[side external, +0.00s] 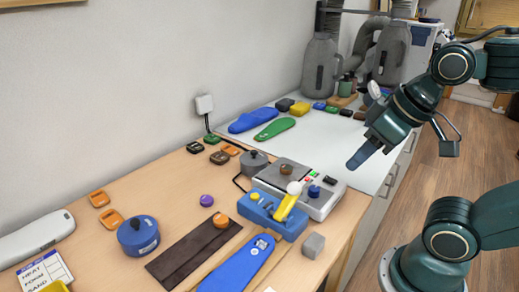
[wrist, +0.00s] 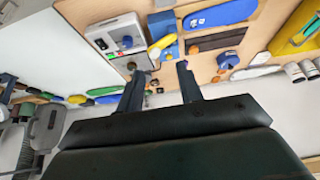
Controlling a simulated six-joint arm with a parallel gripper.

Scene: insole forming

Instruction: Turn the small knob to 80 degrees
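A small blue knob (side external: 314,191) sits on the front right part of a grey control box (side external: 325,206) in the side view. A brown round piece (side external: 286,170) is on the box's top plate, with red and green buttons beside it. The box also shows in the wrist view (wrist: 115,24), at the upper left. My gripper (side external: 358,159) is raised to the right of and behind the box, pointing down and left, apart from the knob. In the wrist view its two fingers (wrist: 160,70) are spread with nothing held between them. The knob's angle is too small to read.
A blue device (side external: 272,217) with a yellow lever (side external: 287,204) stands in front of the box. A grey pot (side external: 254,162) is behind it and a blue insole (side external: 237,264) in front. The white table (side external: 350,150) has clear room under my gripper.

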